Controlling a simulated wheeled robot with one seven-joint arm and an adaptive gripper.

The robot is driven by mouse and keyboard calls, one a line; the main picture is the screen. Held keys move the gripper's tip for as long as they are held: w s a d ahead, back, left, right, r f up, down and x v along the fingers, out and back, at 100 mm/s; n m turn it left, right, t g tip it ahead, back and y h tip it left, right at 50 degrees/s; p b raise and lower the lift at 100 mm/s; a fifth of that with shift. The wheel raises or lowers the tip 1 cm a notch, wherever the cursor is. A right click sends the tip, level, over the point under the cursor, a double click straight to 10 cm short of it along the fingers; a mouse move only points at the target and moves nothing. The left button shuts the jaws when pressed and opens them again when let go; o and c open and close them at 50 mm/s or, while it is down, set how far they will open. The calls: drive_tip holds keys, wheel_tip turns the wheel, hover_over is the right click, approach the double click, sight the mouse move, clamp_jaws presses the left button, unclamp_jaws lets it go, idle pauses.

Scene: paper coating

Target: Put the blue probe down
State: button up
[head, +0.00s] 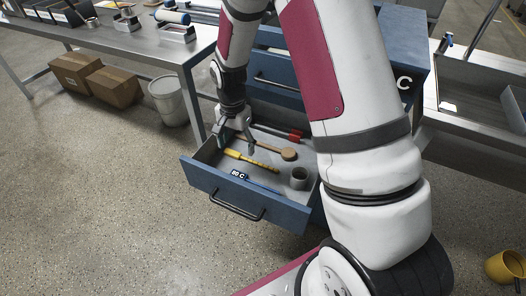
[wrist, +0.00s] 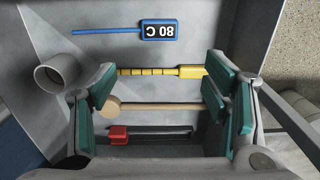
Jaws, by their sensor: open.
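The blue probe (head: 262,186) lies flat on the floor of the open drawer (head: 211,187), near its front. Its display reads 80 C. In the wrist view the probe (wrist: 160,30) lies at the top, apart from the fingers, with nothing holding it. My gripper (head: 237,143) is over the back left part of the drawer, with its fingers spread. In the wrist view the gripper (wrist: 168,98) has teal pads wide apart. A yellow tool (wrist: 192,71) and a wooden-handled tool (wrist: 160,107) show between them, below on the drawer floor.
The drawer also holds a grey cup (head: 299,178) and a red-headed tool (head: 295,136). The blue cabinet (head: 278,71) stands behind. A steel bench (head: 140,42) is at the left, with cardboard boxes (head: 115,86) and a white bin (head: 168,101) below it.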

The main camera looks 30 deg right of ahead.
drive_tip(key=s+r+n, duration=0.2)
drive_tip(key=s+r, duration=0.4)
drive_tip(key=r, duration=0.4)
drive_tip(key=s+r+n, duration=0.3)
drive_tip(key=s+r, duration=0.3)
drive_tip(key=r, duration=0.4)
drive_tip(key=s+r+n, duration=0.3)
drive_tip(key=s, duration=0.7)
drive_tip(key=s+r+n+t, duration=0.1)
drive_tip(key=s+r+n, duration=0.1)
drive_tip(key=s, duration=0.9)
drive_tip(key=shift+a+r+n+t, duration=0.3)
drive_tip(key=shift+r+n, duration=0.1)
drive_tip(key=shift+r, duration=0.3)
drive_tip(key=shift+s, duration=0.1)
wheel_tip(320, 180, up, 14)
drive_tip(key=t+p, duration=0.2)
drive_tip(key=p, duration=1.1)
drive_tip(key=shift+d+r+t, duration=0.15)
drive_tip(key=shift+r+t, duration=0.1)
drive_tip(key=shift+t, duration=0.05)
